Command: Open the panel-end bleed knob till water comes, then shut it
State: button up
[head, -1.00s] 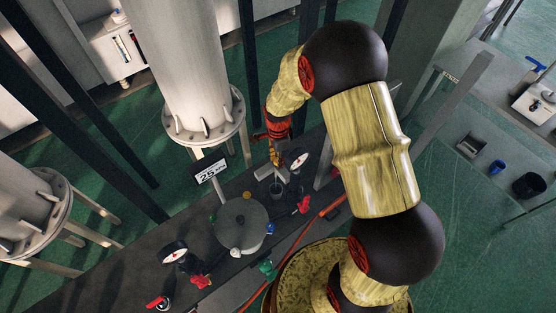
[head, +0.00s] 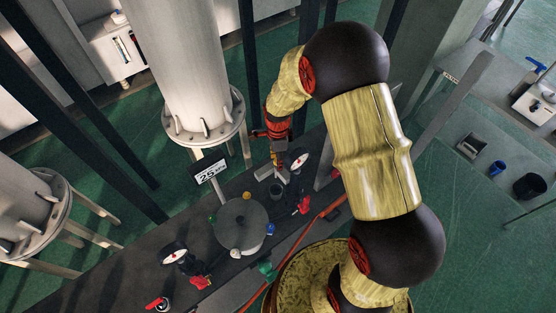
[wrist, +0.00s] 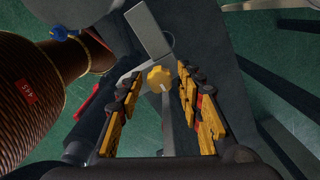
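The yellow knob (wrist: 160,78) shows in the wrist view, on the end of a pale metal fitting, with a light mark on its face. I take it to be the bleed knob. My gripper (wrist: 160,70) is open, with one yellow-and-black finger on each side of the knob. Gaps show between the knob and both fingers. In the head view my gripper (head: 280,160) points down at the far end of the dark panel (head: 130,270), and the knob cannot be made out there. No water is visible.
A grey round vessel (head: 242,226) with coloured knobs stands on the panel. A gauge (head: 300,161) and a red handle (head: 304,206) are close to my gripper. A sign (head: 211,172) and a flanged white column (head: 186,70) stand behind. A grey block (wrist: 148,30) lies just beyond the knob.

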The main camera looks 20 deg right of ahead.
jog(key=shift+r+p, duration=1.65)
jog(key=shift+r, duration=1.35)
